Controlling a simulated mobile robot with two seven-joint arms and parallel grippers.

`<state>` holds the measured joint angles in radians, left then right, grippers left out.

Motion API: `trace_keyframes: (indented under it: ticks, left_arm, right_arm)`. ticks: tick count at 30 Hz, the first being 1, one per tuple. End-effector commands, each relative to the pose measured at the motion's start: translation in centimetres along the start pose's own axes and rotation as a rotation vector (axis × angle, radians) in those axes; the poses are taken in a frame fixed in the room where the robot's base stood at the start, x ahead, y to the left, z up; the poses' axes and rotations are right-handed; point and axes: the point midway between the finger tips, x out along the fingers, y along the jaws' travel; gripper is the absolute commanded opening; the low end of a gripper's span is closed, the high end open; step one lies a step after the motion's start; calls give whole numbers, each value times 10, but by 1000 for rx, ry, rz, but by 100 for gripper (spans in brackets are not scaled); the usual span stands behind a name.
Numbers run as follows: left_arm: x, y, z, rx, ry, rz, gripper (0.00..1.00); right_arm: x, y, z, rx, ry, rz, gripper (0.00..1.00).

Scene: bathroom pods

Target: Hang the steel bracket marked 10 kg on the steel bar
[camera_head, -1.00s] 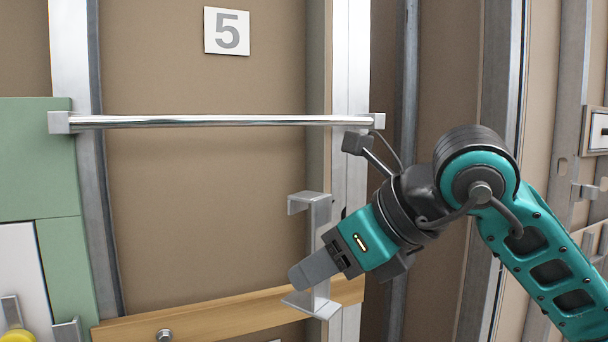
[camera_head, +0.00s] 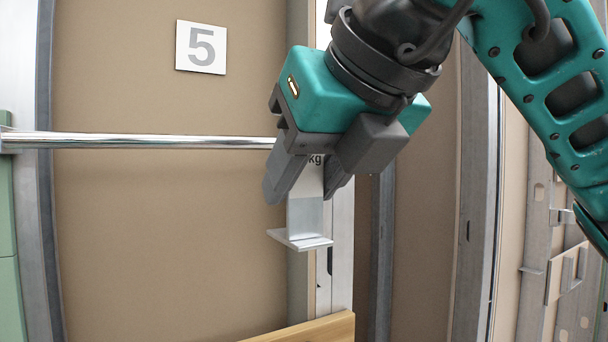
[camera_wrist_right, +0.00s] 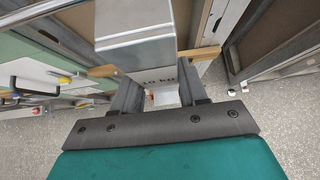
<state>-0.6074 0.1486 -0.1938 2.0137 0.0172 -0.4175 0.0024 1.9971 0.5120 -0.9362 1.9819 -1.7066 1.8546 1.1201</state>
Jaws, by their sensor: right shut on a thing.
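The steel bracket (camera_head: 305,218) is held upright in my right gripper (camera_head: 305,190). Its lower plate shows below the fingers in the head view, and "kg" shows beside them. In the right wrist view the bracket (camera_wrist_right: 135,35) is marked 10 kg and sits between the fingers of my right gripper (camera_wrist_right: 157,97). The shiny steel bar (camera_head: 150,141) runs level across the wall. Its right end is hidden behind my right gripper, so I cannot tell whether the bracket touches the bar. My left gripper is not in view.
A white sign with a 5 (camera_head: 201,47) is on the brown wall panel above the bar. A wooden rail (camera_head: 315,330) crosses low down. Metal studs (camera_head: 382,250) stand to the right. The wall below the bar is clear.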

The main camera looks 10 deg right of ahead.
Motion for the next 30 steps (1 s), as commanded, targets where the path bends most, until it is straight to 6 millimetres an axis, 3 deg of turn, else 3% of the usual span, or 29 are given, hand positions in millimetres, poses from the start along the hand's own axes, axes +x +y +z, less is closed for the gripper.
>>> trace_keyframes:
  ticks: [10, 30]
  left_arm:
    - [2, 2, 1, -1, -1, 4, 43]
    - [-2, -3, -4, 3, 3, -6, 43]
  right_arm:
    - [1, 0, 3, 2, -3, -3, 6]
    - [42, 1, 37, 1, -3, -3, 6]
